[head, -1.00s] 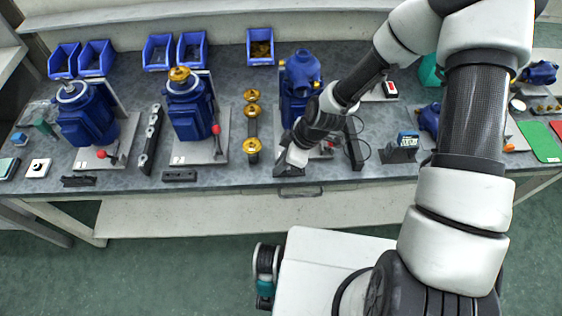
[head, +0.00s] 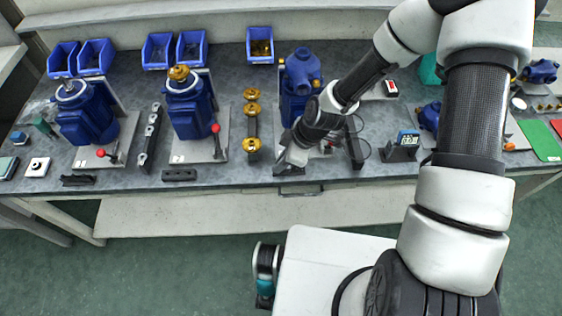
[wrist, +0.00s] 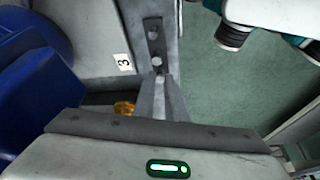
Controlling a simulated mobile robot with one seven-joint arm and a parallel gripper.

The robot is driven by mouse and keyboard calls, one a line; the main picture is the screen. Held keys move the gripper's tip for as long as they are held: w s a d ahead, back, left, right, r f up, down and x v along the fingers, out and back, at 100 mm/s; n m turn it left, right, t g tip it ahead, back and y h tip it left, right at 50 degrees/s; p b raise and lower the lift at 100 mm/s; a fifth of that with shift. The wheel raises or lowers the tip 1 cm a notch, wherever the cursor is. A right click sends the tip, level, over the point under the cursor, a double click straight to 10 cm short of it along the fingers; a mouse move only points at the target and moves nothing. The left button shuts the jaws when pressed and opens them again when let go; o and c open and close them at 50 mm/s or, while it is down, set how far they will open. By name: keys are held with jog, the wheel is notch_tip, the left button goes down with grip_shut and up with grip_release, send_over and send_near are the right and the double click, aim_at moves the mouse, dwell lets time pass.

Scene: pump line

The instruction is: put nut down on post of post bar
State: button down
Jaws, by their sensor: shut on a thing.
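My gripper (head: 284,164) is low over the front of the bench, before the third blue pump (head: 300,82). In the wrist view my gripper (wrist: 160,80) has its fingers close together on a small grey nut, mostly hidden between the tips. A dark post bar (wrist: 154,46) lies right at the fingertips beside the plate marked 3, with round grey posts or nuts along it. The held nut is at the near end of this bar; whether it touches a post I cannot tell. In the head view my gripper hides much of this bar.
Similar dark bars lie before the second pump (head: 180,175) and the first pump (head: 78,180). A rack of gold flanges (head: 252,125) stands left of my gripper. A black stand (head: 354,145) is close on the right. The bench's front edge is near.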

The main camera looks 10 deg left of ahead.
jog(key=shift+f, duration=0.15)
jog(key=c, duration=1.7)
grip_release()
notch_tip(320, 180, up, 9)
jog(key=p, duration=0.6)
